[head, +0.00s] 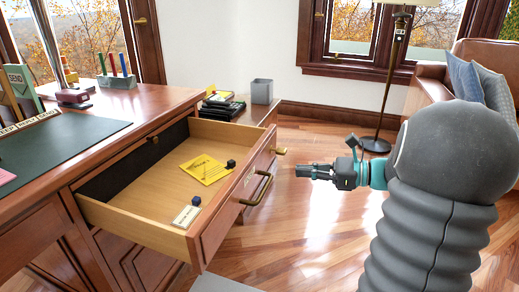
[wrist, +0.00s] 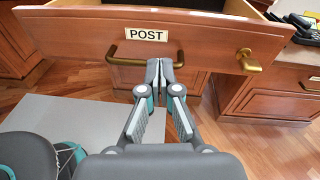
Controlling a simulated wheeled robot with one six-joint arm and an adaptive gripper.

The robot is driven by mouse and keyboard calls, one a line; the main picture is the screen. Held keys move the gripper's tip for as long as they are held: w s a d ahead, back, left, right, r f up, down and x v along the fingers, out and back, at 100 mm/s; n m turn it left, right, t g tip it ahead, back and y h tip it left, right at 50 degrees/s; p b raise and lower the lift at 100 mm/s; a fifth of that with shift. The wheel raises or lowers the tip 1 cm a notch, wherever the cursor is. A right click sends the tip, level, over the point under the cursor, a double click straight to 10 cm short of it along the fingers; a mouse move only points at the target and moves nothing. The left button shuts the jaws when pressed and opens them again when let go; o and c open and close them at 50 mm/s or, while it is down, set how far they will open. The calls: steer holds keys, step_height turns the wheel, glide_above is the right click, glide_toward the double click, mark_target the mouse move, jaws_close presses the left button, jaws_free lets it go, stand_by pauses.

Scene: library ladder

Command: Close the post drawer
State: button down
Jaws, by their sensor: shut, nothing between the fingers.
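The post drawer (head: 153,205) is pulled well out of the wooden desk in the head view. In the wrist view, my gripper's fingertips (wrist: 160,66) appear in front of the bar handle.
The desk top (head: 150,99) holds a dark green mat, stamps and a pen block. A side cabinet with black items and a grey bin (head: 262,91) stands beyond the drawer. A floor lamp (head: 376,144) and a brown armchair stand at the right. Wooden floor (head: 300,225) is clear between.

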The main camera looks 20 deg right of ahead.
mark_target(257, 153)
steer(key=w+d+m+t, duration=0.1)
steer(key=d+m+t, duration=0.1)
steer(key=d, duration=0.2)
steer(key=x, duration=0.9)
steer(key=r+b+x, duration=0.1)
steer(key=x, duration=0.4)
steer(key=shift+a, duration=0.1)
